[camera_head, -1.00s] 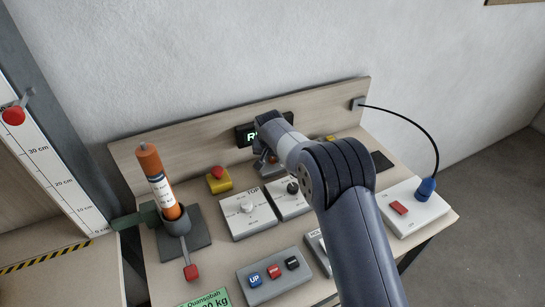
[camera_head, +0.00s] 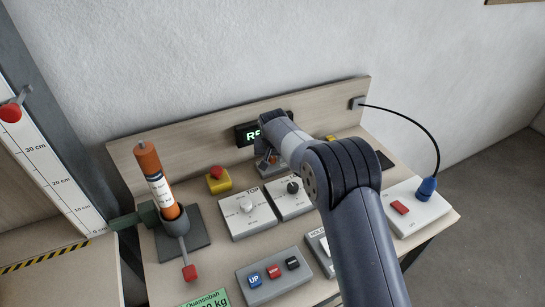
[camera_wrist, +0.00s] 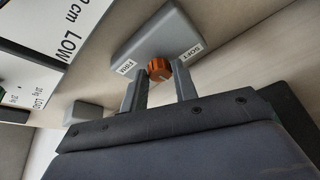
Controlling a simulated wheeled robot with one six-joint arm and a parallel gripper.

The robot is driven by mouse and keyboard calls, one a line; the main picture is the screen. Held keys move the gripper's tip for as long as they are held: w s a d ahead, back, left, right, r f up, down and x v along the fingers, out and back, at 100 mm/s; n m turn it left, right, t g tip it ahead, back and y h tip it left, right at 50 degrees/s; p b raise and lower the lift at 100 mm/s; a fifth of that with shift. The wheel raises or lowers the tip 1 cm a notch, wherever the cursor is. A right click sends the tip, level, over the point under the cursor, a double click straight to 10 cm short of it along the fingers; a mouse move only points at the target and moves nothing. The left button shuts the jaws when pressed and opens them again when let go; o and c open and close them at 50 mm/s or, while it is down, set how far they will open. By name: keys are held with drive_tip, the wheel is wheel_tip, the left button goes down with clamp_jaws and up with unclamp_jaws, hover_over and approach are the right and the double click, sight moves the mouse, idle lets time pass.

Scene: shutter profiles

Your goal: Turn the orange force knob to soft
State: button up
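The orange force knob (camera_wrist: 159,68) sits on the face of a grey block (camera_wrist: 160,32) in the wrist view. A FIRM label is left of the knob and a SOFT label is right of it. My gripper (camera_wrist: 160,76) is open, with one finger on each side of the knob. The fingertips are close to the knob; I cannot tell whether they touch it. The knob's pointing direction is not clear. In the head view my gripper (camera_head: 268,160) is at the back of the panel, below the display, and largely hides the block.
A lit green display (camera_head: 254,133) is on the back board. An orange cylinder (camera_head: 155,178) stands at the left. A black cable (camera_head: 418,125) arches at the right.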

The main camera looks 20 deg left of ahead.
drive_tip(key=o, duration=0.3)
drive_tip(key=shift+o, duration=0.2)
drive_tip(key=b+v, duration=0.2)
drive_tip(key=v, duration=0.8)
drive_tip(key=shift+r, duration=0.4)
drive_tip(key=shift+s+d+f, duration=0.1)
drive_tip(key=shift+s, duration=0.05)
drive_tip(key=p+x, duration=0.2)
drive_tip(key=x, duration=0.8)
drive_tip(key=shift+w+f, duration=0.2)
drive_tip(key=shift+f, duration=0.15)
drive_tip(key=shift+s+m+p, duration=0.1)
drive_tip(key=shift+m+p, duration=0.3)
drive_tip(key=shift+n+b, duration=0.3)
drive_tip(key=shift+b, duration=0.1)
